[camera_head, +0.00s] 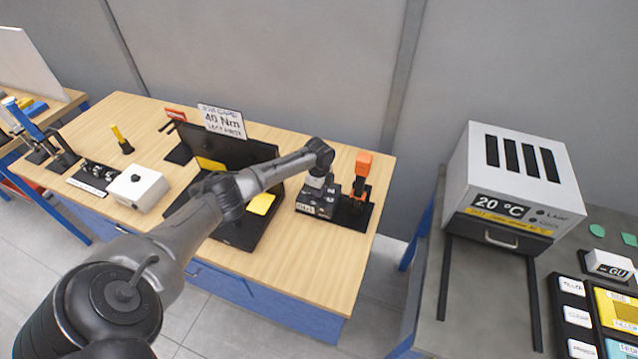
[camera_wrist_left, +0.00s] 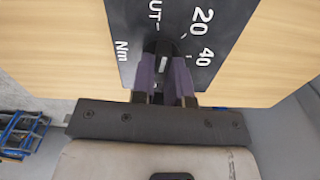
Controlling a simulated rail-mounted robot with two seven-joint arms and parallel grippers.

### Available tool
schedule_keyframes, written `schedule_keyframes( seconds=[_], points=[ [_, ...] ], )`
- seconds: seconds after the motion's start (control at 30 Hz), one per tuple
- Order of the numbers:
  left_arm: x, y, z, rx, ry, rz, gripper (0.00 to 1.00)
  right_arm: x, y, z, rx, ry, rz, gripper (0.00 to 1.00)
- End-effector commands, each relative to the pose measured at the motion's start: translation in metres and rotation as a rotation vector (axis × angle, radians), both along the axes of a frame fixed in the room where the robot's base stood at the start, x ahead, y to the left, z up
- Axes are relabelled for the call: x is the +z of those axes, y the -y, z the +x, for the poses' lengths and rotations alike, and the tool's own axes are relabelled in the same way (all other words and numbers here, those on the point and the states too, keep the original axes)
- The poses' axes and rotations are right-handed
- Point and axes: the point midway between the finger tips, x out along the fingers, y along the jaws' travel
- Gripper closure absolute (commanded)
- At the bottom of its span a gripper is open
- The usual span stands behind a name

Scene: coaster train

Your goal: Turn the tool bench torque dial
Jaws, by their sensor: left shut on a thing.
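My left gripper (camera_head: 319,184) reaches down over the dark torque dial unit (camera_head: 323,206) at the right part of the wooden bench. In the left wrist view, the dark face plate (camera_wrist_left: 212,58) of the unit carries white marks reading 20, 40, Nm and part of a word ending in UT. The two purple-grey fingers of my left gripper (camera_wrist_left: 164,72) are shut on the small dark torque dial (camera_wrist_left: 161,50) at the plate. The dial is mostly hidden by the fingers and its pointer setting cannot be read. My right gripper is not in view.
An orange-handled tool (camera_head: 362,166) stands in a black holder just right of the dial unit. A sign reading 40 Nm (camera_head: 222,122) stands behind a black panel with yellow pieces. A white box (camera_head: 138,188) sits further left. A white oven (camera_head: 516,180) stands on a separate grey table.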

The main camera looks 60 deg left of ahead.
Motion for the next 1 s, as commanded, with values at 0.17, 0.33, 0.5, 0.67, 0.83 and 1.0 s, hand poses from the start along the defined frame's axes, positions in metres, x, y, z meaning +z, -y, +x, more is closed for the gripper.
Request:
schedule_keyframes(
  seconds=[0.17,0.33,0.5,0.67,0.83,1.0],
  points=[
    [0.004,0.0,0.001,0.117,0.0,-0.001,1.0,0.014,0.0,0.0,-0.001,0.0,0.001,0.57],
    [0.002,0.0,0.001,0.197,0.0,-0.001,1.0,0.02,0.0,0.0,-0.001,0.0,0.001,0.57],
    [0.002,-0.001,0.001,0.246,0.0,-0.001,1.0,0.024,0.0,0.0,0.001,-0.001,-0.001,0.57],
    [0.002,-0.001,0.001,0.268,0.0,-0.001,1.0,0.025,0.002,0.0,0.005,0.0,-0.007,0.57],
    [0.001,-0.001,0.001,0.273,0.0,-0.001,1.0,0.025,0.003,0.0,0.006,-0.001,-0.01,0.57],
    [0.001,-0.001,0.001,0.273,0.001,-0.002,1.0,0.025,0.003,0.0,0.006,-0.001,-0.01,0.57]
  ],
)
